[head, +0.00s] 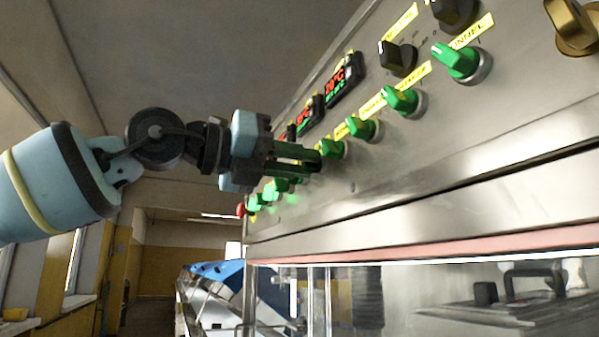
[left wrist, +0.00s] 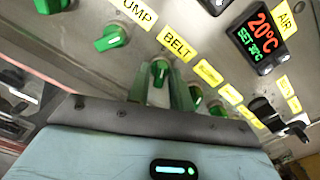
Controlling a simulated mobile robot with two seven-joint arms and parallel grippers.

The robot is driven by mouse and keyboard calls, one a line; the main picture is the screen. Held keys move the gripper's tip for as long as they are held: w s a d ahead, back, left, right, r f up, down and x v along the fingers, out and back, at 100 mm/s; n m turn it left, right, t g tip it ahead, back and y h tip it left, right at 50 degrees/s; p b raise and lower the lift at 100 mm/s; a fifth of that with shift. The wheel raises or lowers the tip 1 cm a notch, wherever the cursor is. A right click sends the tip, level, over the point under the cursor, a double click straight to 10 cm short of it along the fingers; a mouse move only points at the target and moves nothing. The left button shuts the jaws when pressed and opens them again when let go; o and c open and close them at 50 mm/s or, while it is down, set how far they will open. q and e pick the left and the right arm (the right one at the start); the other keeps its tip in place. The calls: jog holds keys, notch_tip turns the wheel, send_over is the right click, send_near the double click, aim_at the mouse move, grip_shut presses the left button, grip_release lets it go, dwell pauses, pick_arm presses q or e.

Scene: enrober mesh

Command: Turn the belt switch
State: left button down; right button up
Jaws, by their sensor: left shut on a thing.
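The belt switch (left wrist: 160,73) is a green knob with a pale pointer mark, under a yellow BELT label (left wrist: 178,44) in the left wrist view. The two fingers of my left gripper (left wrist: 164,92) stand on either side of it and are shut on it. The pointer mark looks roughly upright in that view. In the head view my left gripper (head: 314,160) reaches the steel panel from the left, its fingertips at the row of green knobs; the belt switch cannot be made out there behind the fingers. My right gripper is not in view.
Other green knobs (head: 401,100) sit close along the same row, with another green knob (left wrist: 112,36) left of the belt switch in the wrist view. Lit temperature displays (head: 345,78) and black knobs (head: 398,57) are above. A clear-walled section (head: 315,294) is below.

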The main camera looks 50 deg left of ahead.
pick_arm(q)
jog(key=shift+n, duration=0.5)
jog(key=c, duration=1.5)
grip_release()
jog(key=b+v, duration=0.1)
jog(key=v, duration=0.6)
jog(key=shift+s+a, duration=0.1)
jog(key=shift+s, duration=0.3)
